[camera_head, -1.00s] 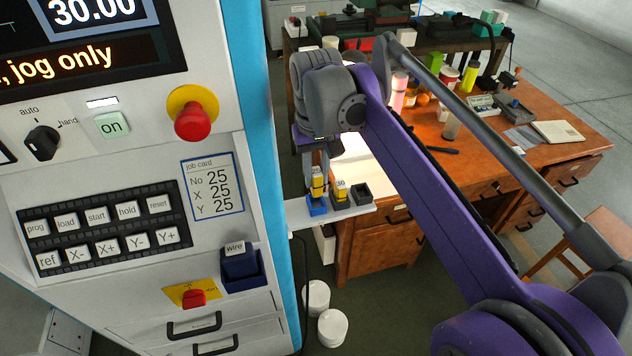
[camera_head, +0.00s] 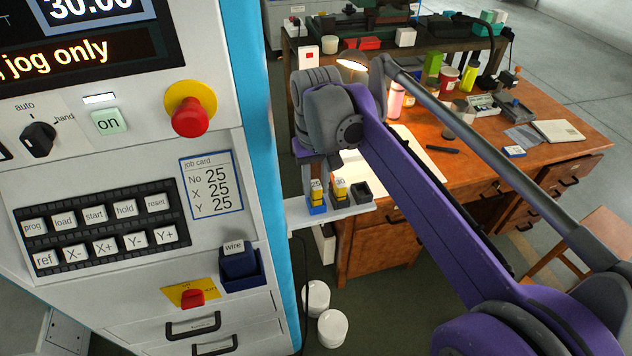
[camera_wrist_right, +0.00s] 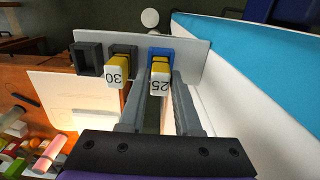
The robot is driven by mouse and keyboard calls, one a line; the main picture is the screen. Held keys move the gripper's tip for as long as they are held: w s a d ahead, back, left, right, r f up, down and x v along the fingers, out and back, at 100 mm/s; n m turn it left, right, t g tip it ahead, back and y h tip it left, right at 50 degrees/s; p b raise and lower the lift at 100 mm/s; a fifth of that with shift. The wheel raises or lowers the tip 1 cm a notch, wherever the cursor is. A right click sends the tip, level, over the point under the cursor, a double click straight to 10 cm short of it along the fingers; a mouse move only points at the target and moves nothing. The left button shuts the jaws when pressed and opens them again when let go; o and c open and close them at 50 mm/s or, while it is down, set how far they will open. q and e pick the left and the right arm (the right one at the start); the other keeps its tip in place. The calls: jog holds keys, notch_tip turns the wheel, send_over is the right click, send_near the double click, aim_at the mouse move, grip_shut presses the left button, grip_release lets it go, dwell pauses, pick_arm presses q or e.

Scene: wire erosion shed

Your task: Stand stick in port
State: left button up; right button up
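The yellow stick marked 25 (camera_wrist_right: 160,75) stands in the blue port (camera_wrist_right: 160,53) on a small white shelf, upright as far as I can see; both also show in the head view, the stick (camera_head: 316,190) above the blue port (camera_head: 317,209). My right gripper (camera_wrist_right: 158,82) is open, its fingers on either side of this stick with gaps between. In the head view my right gripper (camera_head: 319,168) is above the stick, its fingers partly hidden by the wrist. A second yellow stick marked 30 (camera_wrist_right: 117,73) stands in a dark port (camera_wrist_right: 123,51). My left gripper is not in view.
An empty dark port (camera_head: 361,192) stands on the white shelf (camera_head: 345,209). The machine's panel (camera_head: 130,170), with a red stop button (camera_head: 190,117) and wire holder (camera_head: 240,270), is close at the left. A cluttered wooden desk (camera_head: 480,180) lies behind my arm.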

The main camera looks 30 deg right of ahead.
aim_at(316, 184)
jog(key=o, duration=0.3)
jog(key=shift+r, duration=0.1)
jog(key=shift+r, duration=0.35)
notch_tip(316, 184, up, 12)
jog(key=p, duration=0.2)
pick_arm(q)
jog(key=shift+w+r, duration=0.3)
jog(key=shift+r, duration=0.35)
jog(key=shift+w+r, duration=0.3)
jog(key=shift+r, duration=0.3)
pick_arm(e)
jog(key=s+a+f+n+t, duration=0.1)
jog(key=s+f, duration=0.3)
jog(key=f, duration=0.4)
jog(key=s+a+f+t, duration=0.3)
jog(key=s+f, duration=0.2)
jog(key=f, duration=0.4)
jog(key=s+a+f+n+t, duration=0.1)
jog(key=s+f, duration=0.3)
jog(key=f, duration=0.4)
jog(key=shift+s+a+f+n+t, duration=0.1)
jog(key=shift+a+n+t, duration=0.1)
jog(key=shift+a, duration=0.25)
jog(key=shift+s+a+f+n+t, duration=0.1)
jog(key=shift+a+t, duration=0.1)
jog(key=shift+a, duration=0.25)
